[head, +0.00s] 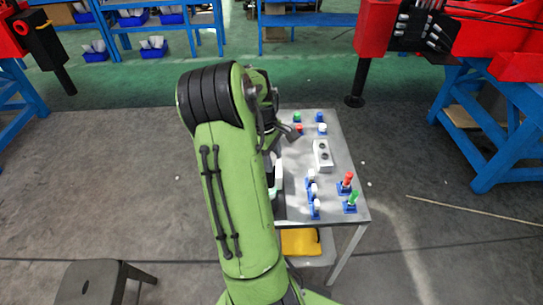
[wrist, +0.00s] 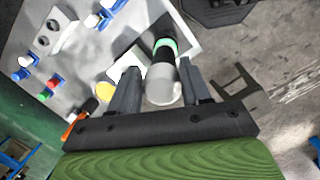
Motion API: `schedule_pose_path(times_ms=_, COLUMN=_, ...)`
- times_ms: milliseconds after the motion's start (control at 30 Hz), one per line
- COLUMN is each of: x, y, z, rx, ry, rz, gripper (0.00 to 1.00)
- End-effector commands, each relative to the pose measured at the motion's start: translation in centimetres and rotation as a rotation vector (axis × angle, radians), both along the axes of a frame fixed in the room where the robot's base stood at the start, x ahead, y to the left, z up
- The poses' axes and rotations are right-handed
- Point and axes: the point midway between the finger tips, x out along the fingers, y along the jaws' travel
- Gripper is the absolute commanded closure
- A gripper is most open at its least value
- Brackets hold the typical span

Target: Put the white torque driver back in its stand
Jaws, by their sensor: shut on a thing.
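My gripper (wrist: 160,88) is shut on a cylinder with a pale grey-white end, a mint-green band and a black section, which I take as the white torque driver (wrist: 161,84). It points away from the wrist camera, over the metal table's edge area. In the head view my green arm hides most of the gripper, and only a pale piece shows beside it. A white block with two dark round holes (head: 323,155) stands on the table, and also shows in the wrist view (wrist: 55,30). I cannot tell whether this is the driver's stand.
The grey metal table (head: 296,206) carries several small blue holders with red (head: 347,179), green (head: 352,198) and white tops along its right and far sides. A yellow item (head: 300,241) lies on the lower shelf. A dark stool (head: 92,282) stands at the lower left.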

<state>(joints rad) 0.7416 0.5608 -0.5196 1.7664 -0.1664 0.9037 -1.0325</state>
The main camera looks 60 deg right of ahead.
Motion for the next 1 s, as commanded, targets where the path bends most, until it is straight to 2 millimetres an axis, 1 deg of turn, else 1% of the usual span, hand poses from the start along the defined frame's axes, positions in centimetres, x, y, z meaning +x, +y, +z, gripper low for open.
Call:
schedule_pose_path(times_ms=233, x=0.0, y=0.0, z=-0.9, rx=-0.002, ry=-0.001, rz=-0.001, gripper=1.00)
schedule_pose_path(times_ms=267, x=0.0, y=0.0, z=-0.8, rx=-0.002, ry=-0.001, rz=-0.001, gripper=0.48)
schedule_pose_path(times_ms=400, x=0.0, y=0.0, z=-0.7, rx=-0.001, ry=-0.001, rz=-0.001, gripper=0.27)
schedule_pose_path(times_ms=433, x=0.0, y=0.0, z=-0.7, rx=-0.001, ry=-0.001, rz=-0.001, gripper=0.23)
schedule_pose_path(times_ms=833, x=0.0, y=0.0, z=-0.8, rx=0.001, ry=0.001, rz=0.000, gripper=0.23)
schedule_pose_path(times_ms=933, x=0.1, y=0.0, z=-0.3, rx=0.001, ry=0.000, rz=0.001, gripper=0.23)
schedule_pose_path(times_ms=1000, x=0.2, y=0.0, z=0.3, rx=0.000, ry=0.000, rz=0.001, gripper=0.23)
